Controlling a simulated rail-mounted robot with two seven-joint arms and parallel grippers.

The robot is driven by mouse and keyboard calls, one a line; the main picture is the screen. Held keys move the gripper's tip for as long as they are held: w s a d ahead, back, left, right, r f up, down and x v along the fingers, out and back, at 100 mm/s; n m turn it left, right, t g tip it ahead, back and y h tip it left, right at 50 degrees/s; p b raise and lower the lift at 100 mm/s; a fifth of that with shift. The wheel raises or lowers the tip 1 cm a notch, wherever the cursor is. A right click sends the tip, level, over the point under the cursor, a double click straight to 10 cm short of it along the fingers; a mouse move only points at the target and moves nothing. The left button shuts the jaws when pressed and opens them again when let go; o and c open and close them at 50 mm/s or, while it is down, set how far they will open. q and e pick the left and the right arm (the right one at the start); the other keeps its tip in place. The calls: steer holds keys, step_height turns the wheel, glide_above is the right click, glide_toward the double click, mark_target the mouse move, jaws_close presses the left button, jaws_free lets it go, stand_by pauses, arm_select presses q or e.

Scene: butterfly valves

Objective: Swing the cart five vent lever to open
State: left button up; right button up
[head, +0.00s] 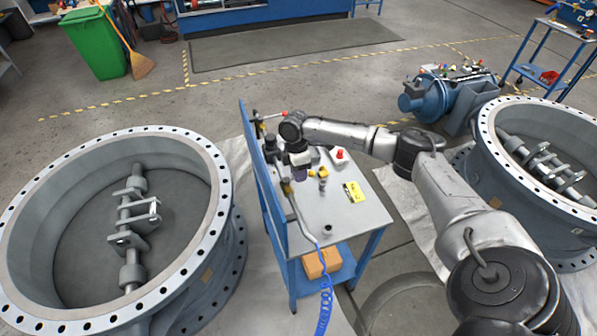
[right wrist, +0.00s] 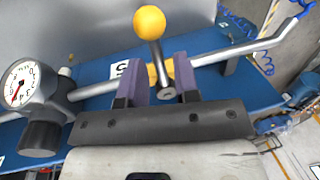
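In the right wrist view, a vent lever with a yellow ball knob (right wrist: 149,22) and a short metal stem stands at a silver pipe on a blue panel (right wrist: 225,70). A white tag (right wrist: 120,68) with a dark mark, seemingly a 5, is beside it. My right gripper (right wrist: 160,78) has its two purple fingers apart, one on each side of the stem; gaps show beside the stem, and no firm grip is seen. In the head view, my right gripper (head: 299,172) is over the cart (head: 368,212), close to its upright panel; the lever is hard to make out there. My left gripper is out of view.
A pressure gauge (right wrist: 22,82) sits left of the lever on the pipe. Yellow fittings and a yellow card (head: 353,191) lie on the cart top. A blue coiled hose (head: 325,300) hangs at its front. Large flanged valve rings (head: 200,150) stand either side.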

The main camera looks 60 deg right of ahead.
jaws_close()
steer(key=shift+r, duration=0.1)
